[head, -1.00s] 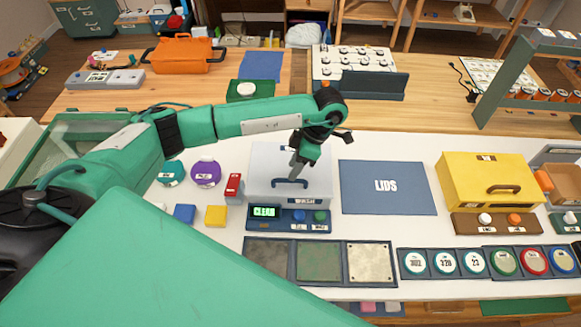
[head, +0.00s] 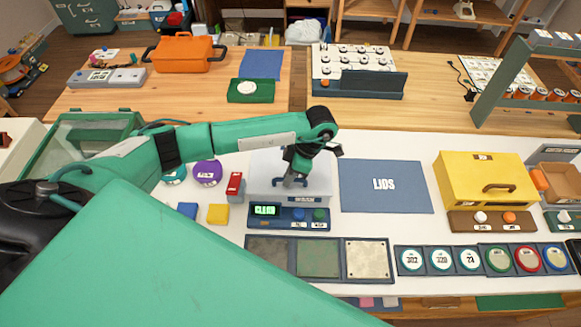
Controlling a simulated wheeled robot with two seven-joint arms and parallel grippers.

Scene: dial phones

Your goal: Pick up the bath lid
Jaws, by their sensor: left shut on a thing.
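The bath (head: 262,190) is a pale grey box in the middle of the white table, with a small display unit in front of it. Its light grey lid (head: 265,165) lies on top and has a dark handle. My left gripper (head: 289,183) points down over the lid and is shut on the lid's handle, which it partly hides. The lid looks seated on the box. My right gripper is not in view.
A flat blue mat marked LIDS (head: 387,186) lies clear just right of the bath. A yellow box (head: 487,175) with a handle stands further right. Purple (head: 206,173) and teal pots, a red block (head: 235,184) and a yellow block (head: 218,214) are close on the left. Three plates (head: 318,258) lie in front.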

